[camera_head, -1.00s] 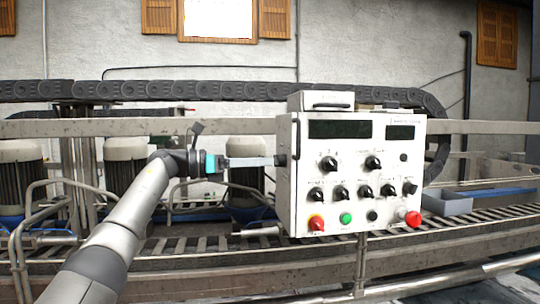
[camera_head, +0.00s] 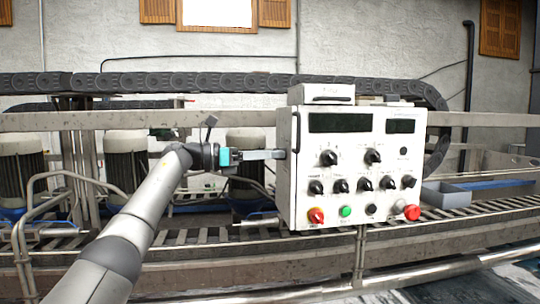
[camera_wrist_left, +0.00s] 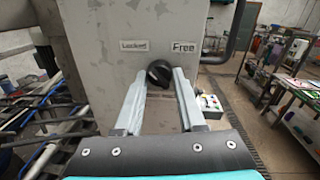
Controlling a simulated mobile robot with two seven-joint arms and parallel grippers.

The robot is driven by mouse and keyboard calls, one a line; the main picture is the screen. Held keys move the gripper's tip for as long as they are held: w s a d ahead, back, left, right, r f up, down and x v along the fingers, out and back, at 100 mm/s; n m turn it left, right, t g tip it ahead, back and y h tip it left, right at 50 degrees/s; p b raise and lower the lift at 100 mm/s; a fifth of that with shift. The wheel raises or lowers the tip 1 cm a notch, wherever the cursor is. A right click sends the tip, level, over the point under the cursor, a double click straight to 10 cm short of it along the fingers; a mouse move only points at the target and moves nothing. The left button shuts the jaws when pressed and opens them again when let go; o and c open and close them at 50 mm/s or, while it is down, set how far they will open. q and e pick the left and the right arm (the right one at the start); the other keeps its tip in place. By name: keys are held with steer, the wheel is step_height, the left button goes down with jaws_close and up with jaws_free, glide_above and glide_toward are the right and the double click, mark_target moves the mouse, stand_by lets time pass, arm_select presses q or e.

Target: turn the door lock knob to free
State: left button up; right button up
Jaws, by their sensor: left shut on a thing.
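The door lock knob (camera_wrist_left: 159,73) is a small black knob on the grey side face of the control box, seen in the left wrist view. A "Locked" label (camera_wrist_left: 134,45) is above it to the left and a "Free" label (camera_wrist_left: 184,47) above it to the right. I cannot tell clearly where its pointer aims. My left gripper (camera_wrist_left: 160,74) is shut on the knob, one finger on each side. In the head view my left gripper (camera_head: 281,154) reaches the left side of the white control box (camera_head: 294,205); the knob is hidden there. My right gripper is not in view.
The box's front has two dark displays, several black knobs, a green button (camera_head: 345,211) and red buttons (camera_head: 412,212). A roller conveyor (camera_head: 200,240) and motors (camera_head: 125,160) stand behind my left arm. A grey bin (camera_head: 447,195) is at the right.

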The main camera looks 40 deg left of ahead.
arm_select(q)
jaws_close()
steer(key=shift+m, duration=0.3)
steer(key=m+h, duration=0.1)
steer(key=m, duration=0.8)
steer(key=m+b, duration=0.1)
steer(key=m, duration=0.8)
steer(key=shift+a+f+h+b, duration=0.1)
steer(key=shift+h+b, duration=0.2)
steer(key=shift+h, duration=0.1)
steer(key=o, duration=0.8)
jaws_free()
